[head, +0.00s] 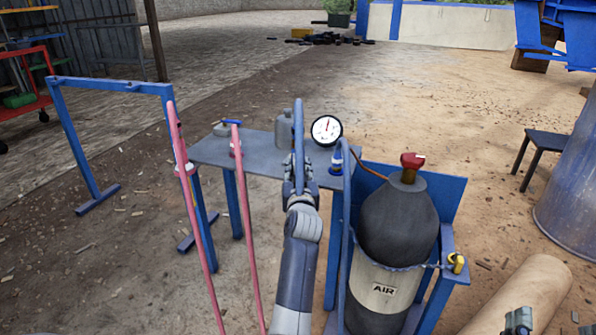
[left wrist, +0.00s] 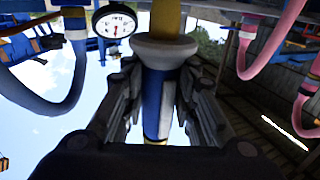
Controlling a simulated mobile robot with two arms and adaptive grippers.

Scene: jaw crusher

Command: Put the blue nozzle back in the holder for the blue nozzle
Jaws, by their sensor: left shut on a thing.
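My left gripper (head: 298,165) is above the table, directly in front of a blue hose arch (head: 298,120). In the left wrist view, the gripper (left wrist: 160,110) is shut around the blue nozzle (left wrist: 157,90), just beside its pale flared collar (left wrist: 165,50). A yellow part shows beyond the collar. In the head view the hand hides the nozzle. Another blue hose and fitting (head: 346,150) stand at the table's right end, by the gauge. I cannot tell which holder is the blue nozzle's. My right gripper (head: 518,321) is partly in view at the bottom right; its jaws are unclear.
The blue-grey table (head: 259,151) carries a grey canister (head: 284,130) and a pressure gauge (head: 326,130). Two pink hoses (head: 193,215) rise at its left. A dark AIR cylinder (head: 397,222) stands right of my left arm. A blue frame (head: 110,85) stands at the left.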

